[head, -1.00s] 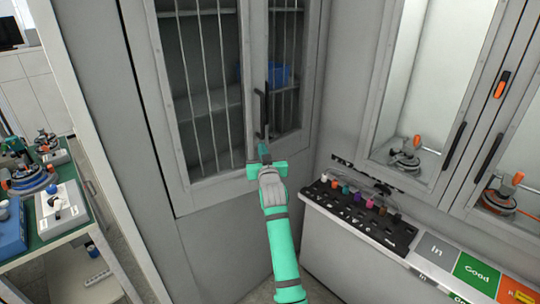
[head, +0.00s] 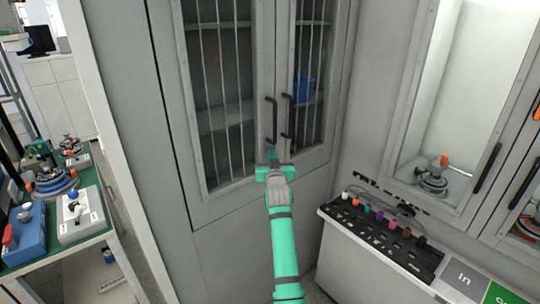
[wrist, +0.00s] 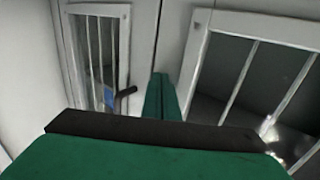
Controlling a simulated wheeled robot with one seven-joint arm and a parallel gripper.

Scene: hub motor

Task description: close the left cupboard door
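The grey cupboard's left door (head: 190,150) has a barred window and a dark handle (head: 272,120). It looks nearly flush with the right door (head: 320,155); a small remaining gap is hard to judge. My gripper (head: 273,155) is at the lower inner edge of the left door, just below its handle. Its green fingers (wrist: 161,97) look together in the wrist view, with nothing visible between them. Whether the tips touch the door is unclear. In the wrist view a barred panel (wrist: 195,50) is on the right and a dark handle (wrist: 126,92) on the left.
A blue item (head: 303,88) is behind the right door's bars. A grey bench (head: 350,265) with a black rack of coloured pieces (head: 385,235) stands at right, close to my arm. A trolley (head: 110,235) with devices is at left.

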